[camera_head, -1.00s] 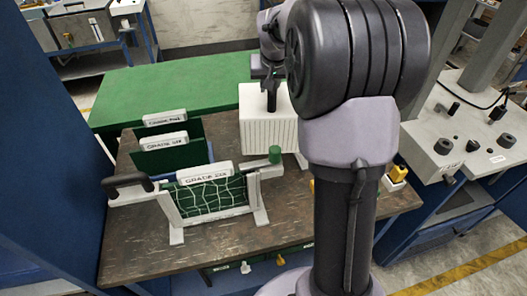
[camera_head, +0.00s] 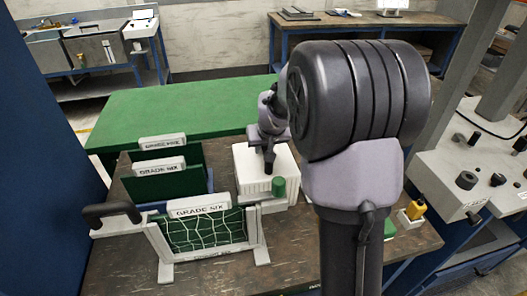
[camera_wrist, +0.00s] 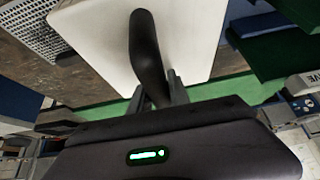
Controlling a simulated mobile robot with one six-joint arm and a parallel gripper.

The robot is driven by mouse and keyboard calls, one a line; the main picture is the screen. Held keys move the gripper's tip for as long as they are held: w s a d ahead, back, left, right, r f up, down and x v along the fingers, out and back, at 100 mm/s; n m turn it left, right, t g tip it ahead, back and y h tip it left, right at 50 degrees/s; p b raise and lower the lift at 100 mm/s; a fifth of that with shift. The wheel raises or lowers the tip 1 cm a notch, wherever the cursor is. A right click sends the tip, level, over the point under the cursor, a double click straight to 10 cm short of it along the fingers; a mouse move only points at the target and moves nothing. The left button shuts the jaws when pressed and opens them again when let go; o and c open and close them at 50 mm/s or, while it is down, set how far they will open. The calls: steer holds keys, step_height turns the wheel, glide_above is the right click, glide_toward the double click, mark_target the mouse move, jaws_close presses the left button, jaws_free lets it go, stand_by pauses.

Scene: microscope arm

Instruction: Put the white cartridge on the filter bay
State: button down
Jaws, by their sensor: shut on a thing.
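The white cartridge (camera_head: 254,168) is a ribbed white block with a dark handle on top. It stands out behind the green knob of the frame in the head view, and I cannot tell whether it touches the bench. My gripper (camera_head: 268,160) is shut on the handle. In the wrist view the cartridge's pale flat face (camera_wrist: 190,40) and curved dark handle (camera_wrist: 146,50) are close to my gripper (camera_wrist: 158,98). No part is clearly marked as the filter bay.
A green netted panel labelled GRADE SIX (camera_head: 200,230) sits in the frame. Green labelled panels (camera_head: 165,180) stand behind it. A green table (camera_head: 190,110) lies beyond. A yellow object (camera_head: 416,209) is at the bench's right. My arm hides part of the bench.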

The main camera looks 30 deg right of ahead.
steer(key=shift+r, duration=0.1)
steer(key=c, duration=1.2)
jaws_free()
steer(key=shift+c, duration=0.2)
